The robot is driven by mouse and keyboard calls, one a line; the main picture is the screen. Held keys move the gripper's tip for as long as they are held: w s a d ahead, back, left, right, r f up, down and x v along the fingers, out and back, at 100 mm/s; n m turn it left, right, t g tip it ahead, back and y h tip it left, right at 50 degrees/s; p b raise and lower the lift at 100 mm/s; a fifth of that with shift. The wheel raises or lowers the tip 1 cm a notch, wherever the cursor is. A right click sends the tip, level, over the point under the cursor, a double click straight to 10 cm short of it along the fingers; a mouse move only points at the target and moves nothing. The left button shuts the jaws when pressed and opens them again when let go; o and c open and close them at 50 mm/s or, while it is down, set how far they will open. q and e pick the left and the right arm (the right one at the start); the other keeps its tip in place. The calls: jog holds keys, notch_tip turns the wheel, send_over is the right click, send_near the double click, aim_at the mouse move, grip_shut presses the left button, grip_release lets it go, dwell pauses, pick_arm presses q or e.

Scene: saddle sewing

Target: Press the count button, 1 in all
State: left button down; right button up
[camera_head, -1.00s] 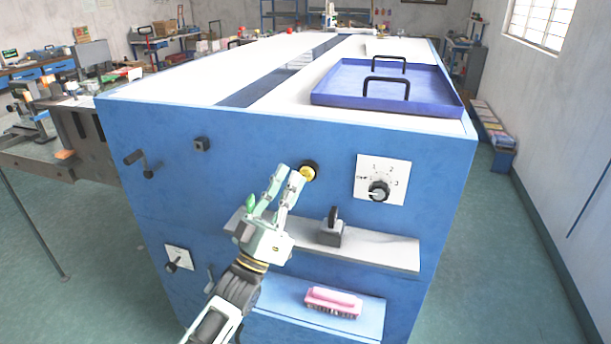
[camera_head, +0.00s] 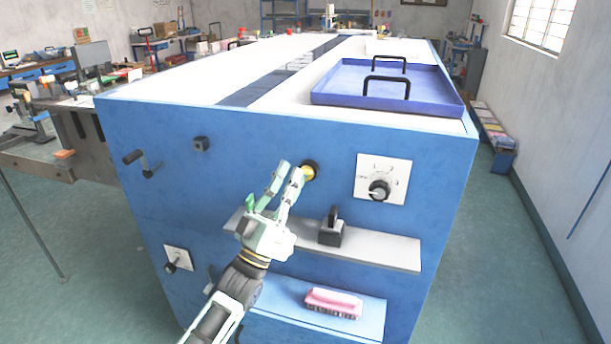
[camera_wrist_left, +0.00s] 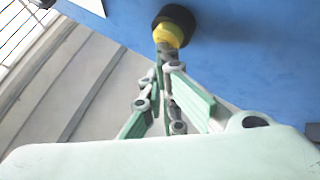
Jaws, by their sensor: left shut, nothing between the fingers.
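The count button is most likely the yellow button (camera_head: 308,173) in a black collar on the blue front panel (camera_head: 250,150) of the machine. My left gripper (camera_head: 292,168) is shut and empty, with its fingertips at the button's left edge in the head view. In the left wrist view the yellow button (camera_wrist_left: 170,34) is at the top centre, and the fingertips of my left gripper (camera_wrist_left: 163,52) overlap its lower edge. I cannot tell whether they touch it or whether it is pushed in. My right gripper is not in view.
A dial (camera_head: 379,189) on a white plate is right of the button. Below are a grey shelf (camera_head: 385,252) with a dark-handled block (camera_head: 332,230) and a lower ledge with a pink brush (camera_head: 333,302). A crank (camera_head: 140,162) juts out at left. A blue tray (camera_head: 435,100) lies on top.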

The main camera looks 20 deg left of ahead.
pick_arm(q)
jog(key=shift+w, duration=0.4)
dwell(0.3)
jog(key=shift+s, duration=1)
jog(key=shift+s+p, duration=0.1)
jog(key=shift+p, duration=0.25)
jog(key=s+p, duration=0.2)
jog(key=s, duration=0.2)
jog(key=shift+s+a, duration=0.1)
jog(key=shift+s, duration=0.3)
jog(key=shift+f, duration=0.1)
